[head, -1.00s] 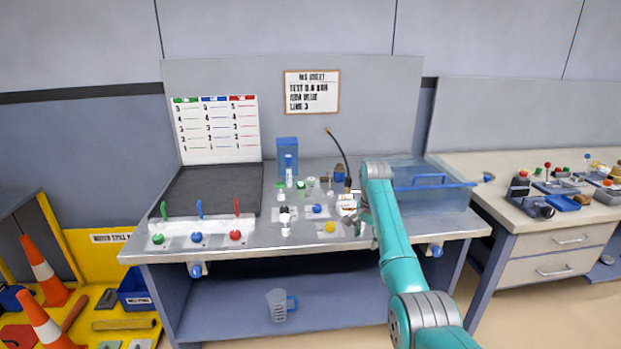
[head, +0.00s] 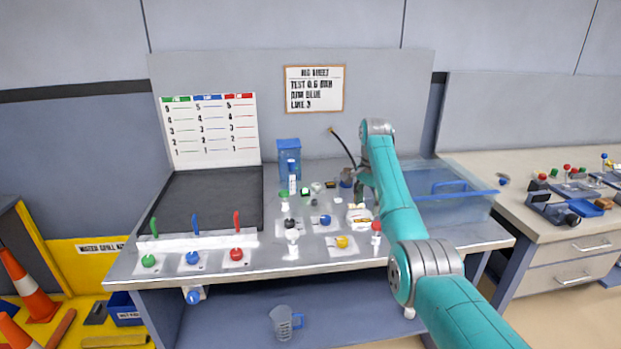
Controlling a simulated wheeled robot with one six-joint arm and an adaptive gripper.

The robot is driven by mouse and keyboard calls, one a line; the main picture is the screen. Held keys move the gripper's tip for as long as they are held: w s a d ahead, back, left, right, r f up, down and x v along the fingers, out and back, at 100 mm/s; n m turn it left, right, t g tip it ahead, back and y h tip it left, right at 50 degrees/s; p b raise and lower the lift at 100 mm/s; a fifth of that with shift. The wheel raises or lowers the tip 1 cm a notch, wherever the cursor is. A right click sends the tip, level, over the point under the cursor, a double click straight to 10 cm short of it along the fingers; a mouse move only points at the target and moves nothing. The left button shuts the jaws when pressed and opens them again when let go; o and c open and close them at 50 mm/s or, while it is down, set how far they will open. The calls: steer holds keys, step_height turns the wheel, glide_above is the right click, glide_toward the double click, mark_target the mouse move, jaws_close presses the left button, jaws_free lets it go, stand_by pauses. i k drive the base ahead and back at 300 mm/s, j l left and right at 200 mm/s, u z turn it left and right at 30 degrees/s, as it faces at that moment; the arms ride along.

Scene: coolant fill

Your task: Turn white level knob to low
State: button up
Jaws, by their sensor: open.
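A white knob (head: 292,236) stands near the front middle of the bench, on a pale plate. It looks like the white level knob, but its pointer and any low mark are too small to read. My gripper (head: 361,190) is open, to the right of and behind the white knob, apart from it. It is mostly hidden by my teal arm and the small items around it.
Black (head: 289,223), blue (head: 326,220) and yellow (head: 342,242) knobs surround the white one. Green, blue and red levers (head: 236,222) stand at left. A clear bin (head: 455,208) is at right. The dark mat (head: 215,200) is clear.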

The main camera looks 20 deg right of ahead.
mark_target(316, 186)
steer(key=i, duration=1.2)
